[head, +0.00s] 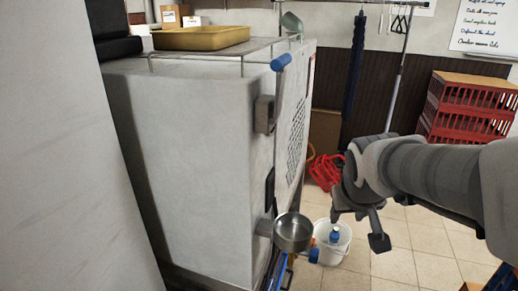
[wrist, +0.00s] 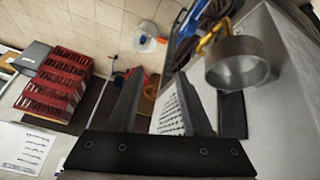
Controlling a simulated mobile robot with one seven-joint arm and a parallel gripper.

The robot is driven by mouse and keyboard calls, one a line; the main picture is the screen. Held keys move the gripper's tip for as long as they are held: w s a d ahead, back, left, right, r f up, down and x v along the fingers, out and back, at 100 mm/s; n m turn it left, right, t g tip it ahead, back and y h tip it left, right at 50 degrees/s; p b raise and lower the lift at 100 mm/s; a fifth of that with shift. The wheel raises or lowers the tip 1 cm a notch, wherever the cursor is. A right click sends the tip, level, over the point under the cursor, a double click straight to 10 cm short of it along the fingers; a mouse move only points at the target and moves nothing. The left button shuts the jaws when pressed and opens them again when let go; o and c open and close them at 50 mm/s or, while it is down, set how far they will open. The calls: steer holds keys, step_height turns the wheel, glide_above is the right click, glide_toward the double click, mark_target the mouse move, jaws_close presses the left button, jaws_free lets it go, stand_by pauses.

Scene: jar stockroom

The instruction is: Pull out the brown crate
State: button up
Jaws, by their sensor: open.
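I cannot make out a clearly brown crate in either view. Stacked red slatted crates (head: 465,112) with a tan top stand at the far right in the head view; they also show at left in the wrist view (wrist: 52,85). My gripper (head: 358,228) is open and empty, with its fingers apart, in front of the tiled floor and right of a white bucket. In the wrist view its two dark fingers (wrist: 160,100) have nothing gripped between them. It is well apart from the red crates.
A large pale cabinet (head: 190,150) fills the left, with a yellow tray (head: 200,38) on top. A metal pot (head: 293,232) juts from its side, near the white bucket (head: 332,243). A clothes rail stands behind.

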steer(key=w+d+f+m+t+y+b, duration=0.1)
steer(key=w+d+f+b, duration=0.15)
steer(key=w+f, duration=0.7)
steer(key=w+d+f+y+b, duration=0.1)
steer(key=w+d+f+b, duration=0.15)
steer(key=w+f, duration=0.7)
steer(key=a+f+m+t+y+b, duration=0.25)
steer(key=f+m+t+b, duration=0.2)
steer(key=f, duration=0.95)
steer(key=a+f+m+t+y+b, duration=0.2)
steer(key=f+m+t+y+b, duration=0.3)
steer(key=f, duration=0.9)
steer(key=shift+m+g+h, duration=0.35)
steer(key=shift+g+h, duration=0.2)
steer(key=shift+g, duration=0.1)
steer(key=b+x, duration=0.1)
steer(key=x, duration=1.7)
steer(key=shift+d+r, duration=0.15)
jaws_close()
